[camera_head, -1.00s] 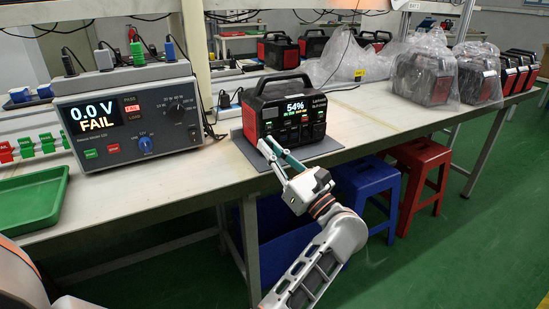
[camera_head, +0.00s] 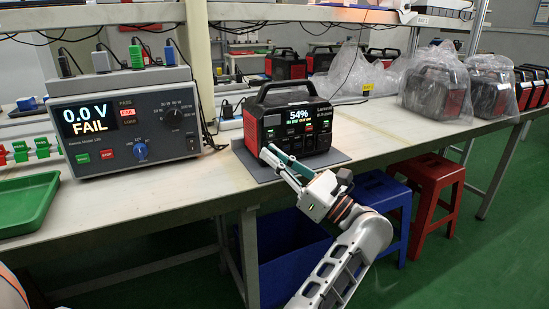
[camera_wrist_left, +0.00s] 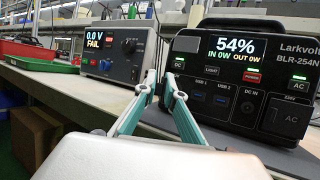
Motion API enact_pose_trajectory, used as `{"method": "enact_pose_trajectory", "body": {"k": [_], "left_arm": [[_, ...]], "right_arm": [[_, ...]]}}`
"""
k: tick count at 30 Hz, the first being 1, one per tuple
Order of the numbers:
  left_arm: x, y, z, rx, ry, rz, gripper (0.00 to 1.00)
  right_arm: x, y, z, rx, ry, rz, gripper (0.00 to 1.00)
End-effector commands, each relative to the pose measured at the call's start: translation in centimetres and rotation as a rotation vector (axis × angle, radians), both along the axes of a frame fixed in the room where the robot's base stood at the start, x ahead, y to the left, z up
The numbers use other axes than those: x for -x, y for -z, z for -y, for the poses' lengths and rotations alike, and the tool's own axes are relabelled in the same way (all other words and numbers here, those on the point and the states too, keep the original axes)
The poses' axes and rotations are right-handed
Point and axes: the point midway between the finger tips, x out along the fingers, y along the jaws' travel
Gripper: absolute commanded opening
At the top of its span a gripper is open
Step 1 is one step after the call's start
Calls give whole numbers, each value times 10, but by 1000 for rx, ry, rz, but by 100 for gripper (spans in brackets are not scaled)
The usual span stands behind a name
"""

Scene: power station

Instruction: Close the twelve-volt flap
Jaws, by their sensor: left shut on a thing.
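The black and red power station (camera_head: 318,138) stands on a grey mat (camera_head: 262,168) and its screen reads 54%. Its front panel also fills the right of the left wrist view (camera_wrist_left: 225,82). My left gripper (camera_head: 267,151) has its teal fingers at the panel's lower left. In the left wrist view its fingertips (camera_wrist_left: 161,80) are drawn close together just below the DC label. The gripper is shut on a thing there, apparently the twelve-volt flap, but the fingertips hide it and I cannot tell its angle. The AC flap (camera_wrist_left: 287,117) at the panel's right lies against the panel.
A tester (camera_head: 130,123) reading 0.0 V FAIL stands to the left, with a green tray (camera_head: 25,205) in front. Bagged power stations (camera_head: 435,92) stand at the right. The bench (camera_head: 150,200) is bare between tester and mat. Blue and red stools (camera_head: 430,185) are below.

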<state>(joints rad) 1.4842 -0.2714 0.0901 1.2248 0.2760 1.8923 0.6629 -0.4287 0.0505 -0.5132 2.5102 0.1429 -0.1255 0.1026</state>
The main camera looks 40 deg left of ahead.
Motion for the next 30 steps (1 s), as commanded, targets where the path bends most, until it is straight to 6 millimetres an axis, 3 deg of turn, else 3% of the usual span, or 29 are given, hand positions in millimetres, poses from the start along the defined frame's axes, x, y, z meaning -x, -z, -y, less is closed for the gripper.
{"method": "enact_pose_trajectory", "body": {"k": [2,3,5,17,30], "left_arm": [[1,3,1,4,1,1,0],[1,3,1,4,1,1,14],[1,3,1,3,1,1,25],[0,2,2,1,1,1,25],[-6,24,56,2,5,-2,25]], "right_arm": [[0,0,0,1,0,-1,36],[0,0,0,1,0,-1,36],[0,0,0,0,1,0,36],[0,0,0,2,-3,0,36],[0,0,0,3,-2,0,36]]}}
